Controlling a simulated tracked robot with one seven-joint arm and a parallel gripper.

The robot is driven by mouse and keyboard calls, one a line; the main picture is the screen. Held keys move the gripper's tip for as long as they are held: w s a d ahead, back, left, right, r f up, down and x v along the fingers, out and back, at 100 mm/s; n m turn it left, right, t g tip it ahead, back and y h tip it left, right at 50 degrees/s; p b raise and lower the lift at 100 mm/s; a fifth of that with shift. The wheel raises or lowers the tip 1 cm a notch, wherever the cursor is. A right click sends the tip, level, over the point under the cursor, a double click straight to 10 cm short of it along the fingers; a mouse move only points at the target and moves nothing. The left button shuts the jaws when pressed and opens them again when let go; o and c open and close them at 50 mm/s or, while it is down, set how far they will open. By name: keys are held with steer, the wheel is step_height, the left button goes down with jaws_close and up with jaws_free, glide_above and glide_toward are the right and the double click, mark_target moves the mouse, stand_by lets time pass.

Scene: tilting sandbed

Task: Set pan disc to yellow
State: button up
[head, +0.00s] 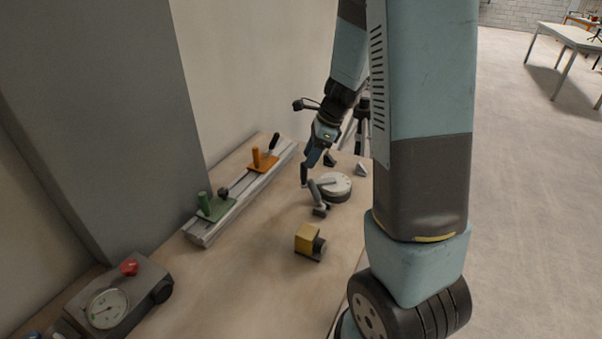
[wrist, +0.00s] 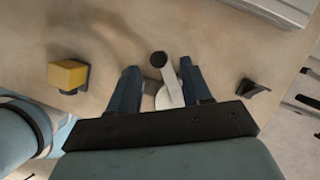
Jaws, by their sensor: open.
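The pan disc (head: 335,187) is a low round turntable with a pale top and dark side, on the table in the head view. In the wrist view, a pale bar (wrist: 170,92) with a black round end (wrist: 158,59) lies between my fingers. The rest of the disc is mostly hidden there behind my gripper. A yellow block (head: 307,238) on a dark base stands nearer in front of the disc; it also shows at left in the wrist view (wrist: 67,75). My gripper (wrist: 160,78) is open, its fingers apart on both sides of the bar. I cannot tell whether they touch it.
A metal rail (head: 238,202) with a green slider (head: 214,207) and an orange slider (head: 264,160) runs along the wall side. A gauge box (head: 120,300) with a red knob stands at lower left. A small grey wedge (head: 361,170) is just beyond the disc.

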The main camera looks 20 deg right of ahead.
mark_target(302, 182)
steer(key=x, duration=0.7)
steer(key=shift+a, duration=0.1)
steer(key=shift+c, duration=0.4)
jaws_close()
